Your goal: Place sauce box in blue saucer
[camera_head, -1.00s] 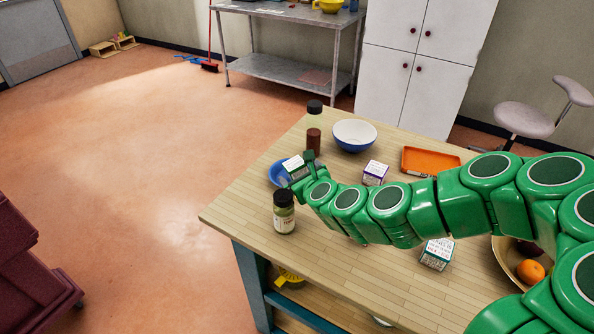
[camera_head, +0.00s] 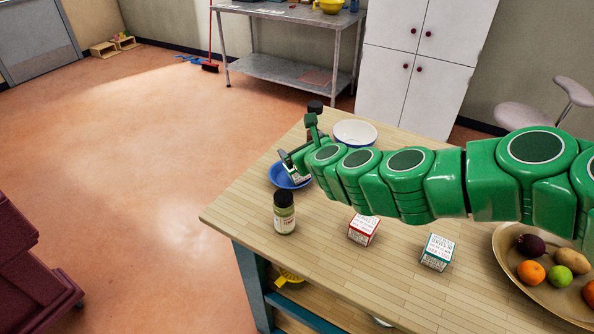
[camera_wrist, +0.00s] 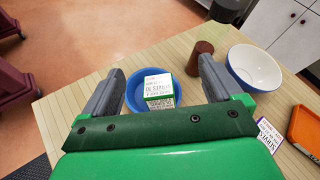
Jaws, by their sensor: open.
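The sauce box (camera_wrist: 158,90), white with a green lower side, sits inside the blue saucer (camera_wrist: 133,101) in the wrist view, tilted against its inner side. In the head view the saucer (camera_head: 281,181) is at the table's left edge, partly behind my gripper (camera_head: 291,162), and little of the box shows. My gripper is open in the wrist view (camera_wrist: 158,62), with its fingers apart on either side of the saucer and box. Nothing is held between them. Whether a finger touches the saucer's rim, I cannot tell.
An olive jar (camera_head: 284,212) stands just in front of the saucer. Red-labelled (camera_head: 363,230) and teal-labelled (camera_head: 437,252) boxes stand nearer; a fruit plate (camera_head: 507,262) is far right.

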